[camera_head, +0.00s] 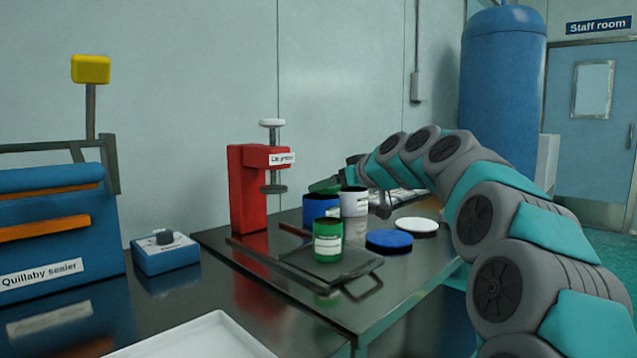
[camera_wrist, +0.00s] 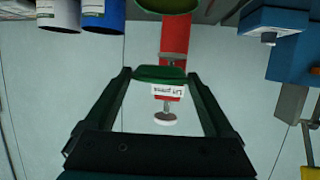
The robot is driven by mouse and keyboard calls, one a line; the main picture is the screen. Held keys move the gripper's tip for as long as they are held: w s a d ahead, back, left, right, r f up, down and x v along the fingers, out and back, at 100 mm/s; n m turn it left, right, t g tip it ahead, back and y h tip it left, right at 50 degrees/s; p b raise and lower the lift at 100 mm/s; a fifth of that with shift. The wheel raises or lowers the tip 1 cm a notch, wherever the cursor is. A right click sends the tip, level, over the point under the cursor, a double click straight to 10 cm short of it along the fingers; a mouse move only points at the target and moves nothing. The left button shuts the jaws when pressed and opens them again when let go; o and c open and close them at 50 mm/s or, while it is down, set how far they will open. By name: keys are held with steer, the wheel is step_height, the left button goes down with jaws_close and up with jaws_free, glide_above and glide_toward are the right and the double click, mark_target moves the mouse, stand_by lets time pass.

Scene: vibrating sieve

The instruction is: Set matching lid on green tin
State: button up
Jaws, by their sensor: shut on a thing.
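The green tin (camera_head: 328,243) stands upright on a dark flat plate with a handle (camera_head: 362,266), in front of the red lid press. Its green rim (camera_wrist: 168,4) shows at the top edge of the upside-down wrist view. My gripper (camera_wrist: 161,76) is shut on a green lid (camera_wrist: 160,72), seen nearly edge-on between the fingertips. In the head view the green lid (camera_head: 325,187) is behind and above the tin, near the press and apart from the tin. My arm comes in from the right; the fingers are small and partly hidden there.
A blue tin (camera_head: 321,208) and a white tin (camera_head: 354,203) stand behind the green tin. A blue lid (camera_head: 389,240) and a white lid (camera_head: 416,225) lie to its right. The red lid press (camera_head: 247,190) stands at the left, with a blue control box (camera_head: 165,254) farther left.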

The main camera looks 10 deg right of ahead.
step_height(320, 180, down, 6)
steer(key=b, duration=0.3)
steer(key=shift+f+b, duration=0.2)
steer(key=shift+b, duration=0.2)
steer(key=shift+s+d+f+b, duration=0.1)
steer(key=shift+f+b, duration=0.65)
steer(key=shift+b, duration=1)
stand_by(2.4)
stand_by(0.4)
steer(key=o, duration=1)
steer(key=shift+r, duration=0.2)
steer(key=shift+r+p, duration=2.05)
steer(key=shift+r, duration=1.85)
